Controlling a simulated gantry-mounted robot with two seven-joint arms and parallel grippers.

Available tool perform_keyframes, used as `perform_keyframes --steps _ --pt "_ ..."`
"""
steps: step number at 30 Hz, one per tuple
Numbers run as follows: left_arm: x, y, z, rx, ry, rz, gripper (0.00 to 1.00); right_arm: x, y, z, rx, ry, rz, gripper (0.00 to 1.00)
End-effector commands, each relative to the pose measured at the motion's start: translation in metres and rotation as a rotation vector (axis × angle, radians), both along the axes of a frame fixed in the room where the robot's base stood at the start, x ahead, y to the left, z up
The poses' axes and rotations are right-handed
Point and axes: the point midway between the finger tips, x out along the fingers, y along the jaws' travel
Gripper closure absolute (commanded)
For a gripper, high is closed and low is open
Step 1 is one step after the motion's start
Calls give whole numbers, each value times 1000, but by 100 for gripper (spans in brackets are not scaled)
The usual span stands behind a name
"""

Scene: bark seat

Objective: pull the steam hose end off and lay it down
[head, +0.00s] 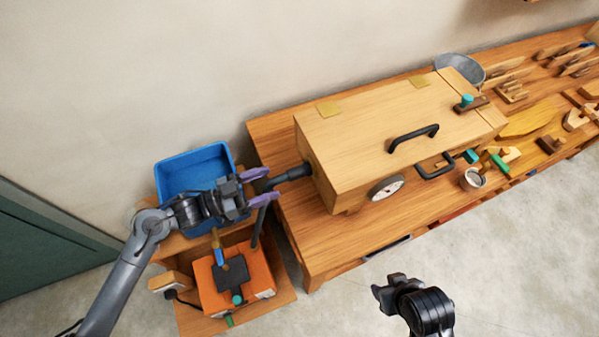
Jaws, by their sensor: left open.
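The black steam hose end (290,175) sits at the left end wall of the wooden steam box (370,125). The black hose (259,228) bends down from it towards the orange steam unit (207,283). My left gripper (264,185) is open, its two purple fingers at the outer part of the hose end, one above and one below in the picture. Whether they touch it I cannot tell. My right gripper (386,292) is at the bottom, away from the box over the floor, and its jaws do not show clearly.
A blue bin (193,168) stands behind my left arm on the low stand. The wooden bench (320,257) has a narrow bare strip in front of the box. A gauge (386,188), a cup (473,178) and several wooden tools lie farther right.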

Motion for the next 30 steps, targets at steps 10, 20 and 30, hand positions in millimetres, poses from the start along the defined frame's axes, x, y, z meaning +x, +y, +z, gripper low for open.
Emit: perform_keyframes --steps 10,20,30 --pt "1 -5 -1 -2 0 0 34 0 2 -2 8 -1 -4 51" --pt "12 -35 -3 -3 -1 0 34 0 3 -16 10 0 -5 51" --pt "25 -71 0 -2 2 -1 34 0 1 -22 4 2 -1 51"
